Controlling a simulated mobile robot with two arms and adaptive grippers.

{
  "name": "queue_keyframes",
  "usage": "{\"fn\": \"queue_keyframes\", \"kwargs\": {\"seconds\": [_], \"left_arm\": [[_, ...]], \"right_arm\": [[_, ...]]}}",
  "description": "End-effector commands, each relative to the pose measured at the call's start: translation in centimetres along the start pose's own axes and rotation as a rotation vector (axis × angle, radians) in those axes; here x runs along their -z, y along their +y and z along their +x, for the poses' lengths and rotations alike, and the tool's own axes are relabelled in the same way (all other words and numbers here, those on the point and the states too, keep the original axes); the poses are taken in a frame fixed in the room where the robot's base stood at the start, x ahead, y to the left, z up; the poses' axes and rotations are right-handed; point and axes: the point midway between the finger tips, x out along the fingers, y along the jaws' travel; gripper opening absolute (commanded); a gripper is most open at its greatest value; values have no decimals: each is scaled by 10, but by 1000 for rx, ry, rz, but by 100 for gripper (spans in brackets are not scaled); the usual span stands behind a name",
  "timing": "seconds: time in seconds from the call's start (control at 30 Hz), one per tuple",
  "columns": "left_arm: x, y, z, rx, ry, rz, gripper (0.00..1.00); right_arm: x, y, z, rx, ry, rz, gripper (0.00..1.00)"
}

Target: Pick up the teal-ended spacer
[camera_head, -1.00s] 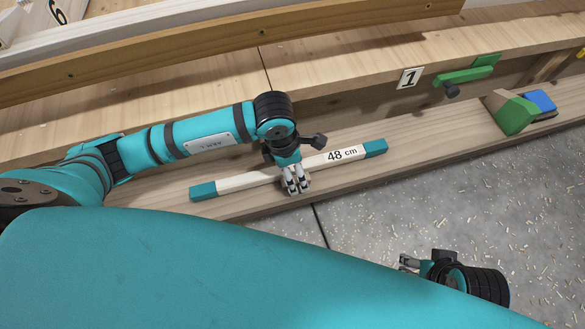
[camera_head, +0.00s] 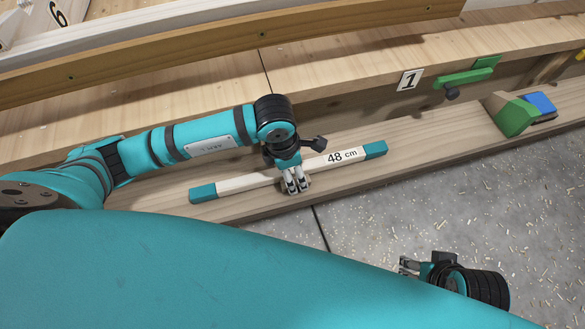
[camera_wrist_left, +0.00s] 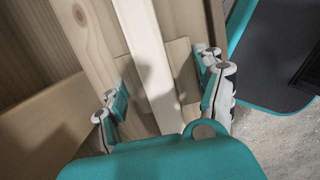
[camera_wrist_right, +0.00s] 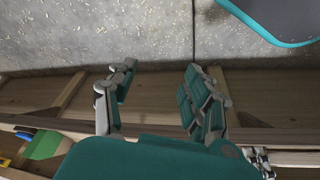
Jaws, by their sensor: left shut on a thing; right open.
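The teal-ended spacer (camera_head: 238,184) is a pale bar marked "48 cm" with a teal block at each end. In the head view it lies along the wooden ledge, slanting up to the right. My left gripper (camera_head: 295,184) is over its middle, shut on it, with a finger on each side. The left wrist view shows the pale bar (camera_wrist_left: 148,55) running between the fingers (camera_wrist_left: 163,98), over a small wooden block (camera_wrist_left: 184,72). The fingers hide part of the middle. My right gripper (camera_wrist_right: 155,92) is open and empty, over the floor in the head view (camera_head: 405,266).
The wooden ledge (camera_head: 440,138) runs along a taller beam with a "1" label (camera_head: 410,80). A green clamp-like piece (camera_head: 466,77) is on the beam. Green (camera_head: 512,115) and blue (camera_head: 540,102) blocks sit farther right. The grey floor (camera_head: 400,205) has scattered shavings.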

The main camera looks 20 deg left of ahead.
Motion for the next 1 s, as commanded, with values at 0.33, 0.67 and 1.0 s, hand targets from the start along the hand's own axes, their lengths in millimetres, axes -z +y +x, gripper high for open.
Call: {"fn": "queue_keyframes", "kwargs": {"seconds": [0.33,0.67,1.0], "left_arm": [[-4,1,-23,-2,-3,0,12],[34,-31,-46,2,3,3,12],[97,-82,-63,2,2,1,12]], "right_arm": [[2,0,-7,0,1,0,51],[3,0,18,2,-11,0,51],[3,-1,25,2,-13,-1,51]]}}
